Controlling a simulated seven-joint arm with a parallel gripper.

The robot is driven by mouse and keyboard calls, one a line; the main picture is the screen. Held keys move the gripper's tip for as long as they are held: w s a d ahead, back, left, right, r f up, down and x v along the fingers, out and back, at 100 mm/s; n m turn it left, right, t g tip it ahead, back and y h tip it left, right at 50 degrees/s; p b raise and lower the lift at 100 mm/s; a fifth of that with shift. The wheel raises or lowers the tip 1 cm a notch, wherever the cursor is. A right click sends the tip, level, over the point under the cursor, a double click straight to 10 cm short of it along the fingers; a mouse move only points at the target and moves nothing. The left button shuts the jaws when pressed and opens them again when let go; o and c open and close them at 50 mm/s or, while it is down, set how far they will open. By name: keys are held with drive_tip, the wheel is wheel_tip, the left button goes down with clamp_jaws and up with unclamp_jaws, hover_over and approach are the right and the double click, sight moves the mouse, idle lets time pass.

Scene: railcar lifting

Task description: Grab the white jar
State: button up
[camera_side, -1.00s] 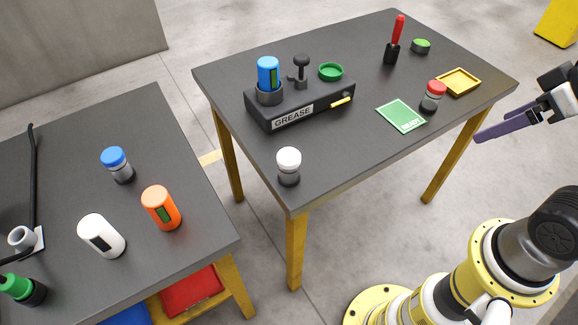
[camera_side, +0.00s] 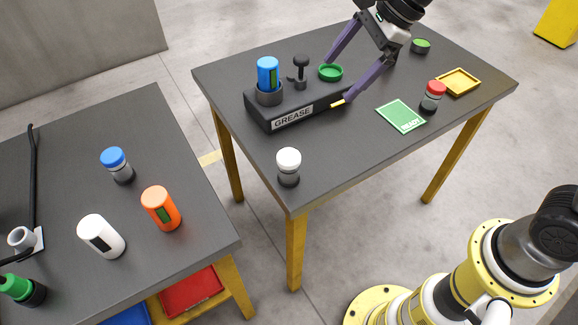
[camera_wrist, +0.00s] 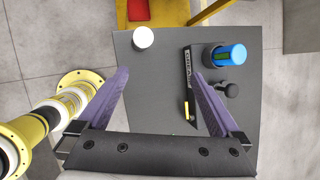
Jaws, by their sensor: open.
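A small jar with a white lid and dark lower part (camera_side: 288,167) stands upright near the front corner of the right table. Its white lid shows in the wrist view (camera_wrist: 143,37), near the top, beyond my fingertips. My gripper (camera_side: 339,80) is open and empty, its purple fingers spread above the right end of the grease block, apart from the jar. The wrist view also shows the open fingers (camera_wrist: 162,76). A plain white canister with a dark label (camera_side: 101,236) stands on the left table.
The black grease block (camera_side: 292,118) holds a blue cartridge (camera_side: 268,72) and a dark knob; a green ring (camera_side: 330,72) lies behind. A red-lidded jar (camera_side: 433,97), green card (camera_side: 401,116) and yellow tray (camera_side: 458,82) lie to the right. The table around the white-lidded jar is clear.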

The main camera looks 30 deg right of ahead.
sight(292, 153)
drive_tip(key=w+a+f+g, duration=0.1)
drive_tip(key=a+f, duration=0.1)
drive_tip(key=f, duration=0.4)
drive_tip(key=w+a+f+g, duration=0.1)
drive_tip(key=a+f, duration=0.2)
drive_tip(key=f, duration=0.3)
drive_tip(key=w+a+f+g, duration=0.1)
drive_tip(key=a+f, duration=0.2)
drive_tip(key=f, duration=0.3)
drive_tip(key=shift+a+f+m, duration=0.15)
drive_tip(key=shift+f+m, duration=0.15)
drive_tip(key=shift+x, duration=3)
drive_tip(key=shift+s+a, duration=0.1)
drive_tip(key=shift+a, duration=0.1)
drive_tip(key=c, duration=1.4)
drive_tip(key=shift+c, duration=0.4)
drive_tip(key=shift+r, duration=0.15)
